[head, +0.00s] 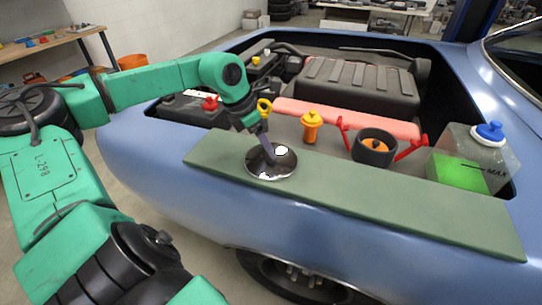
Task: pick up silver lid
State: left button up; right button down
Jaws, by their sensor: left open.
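The silver lid (284,164) is a shiny round piece lying on the green mat (400,214) along the near edge of the blue car's engine bay. My left gripper (266,150) is open and points down right over the lid, its fingers covering part of the lid's middle. I cannot tell whether the fingers touch the lid or stand around a knob on it. My right gripper is not in view.
Behind the mat are a yellow-orange cap (311,126), a dark round cup (373,147) with orange inside, and a blue-capped tank (468,160) of green fluid. A yellow ring (264,107) shows close beside my left gripper. The mat right of the lid is clear.

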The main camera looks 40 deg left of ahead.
pick_arm(q)
jog(key=shift+x, duration=1.4)
grip_shut()
jog(key=shift+r, duration=0.15)
